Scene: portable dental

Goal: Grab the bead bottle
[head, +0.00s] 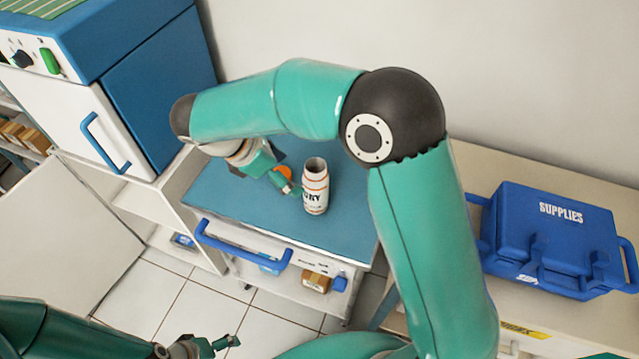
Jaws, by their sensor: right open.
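A small white bottle (316,188) with orange-red bands and dark lettering stands upright on the blue cart top (235,196); it is the only bottle I see. The lettering is only partly readable. My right arm arches over from the right, and my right gripper (288,181) is open just left of the bottle, its fingers pointing toward it. I cannot tell whether a finger touches the bottle. My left gripper (222,343) is low at the bottom edge, far from the bottle; its finger opening is unclear.
A blue SUPPLIES case (548,240) sits on the beige counter at the right. A blue and white cabinet (75,110) stands at the left. The cart has a blue handle (243,254) in front and small boxes below. The rest of the cart top looks mostly clear.

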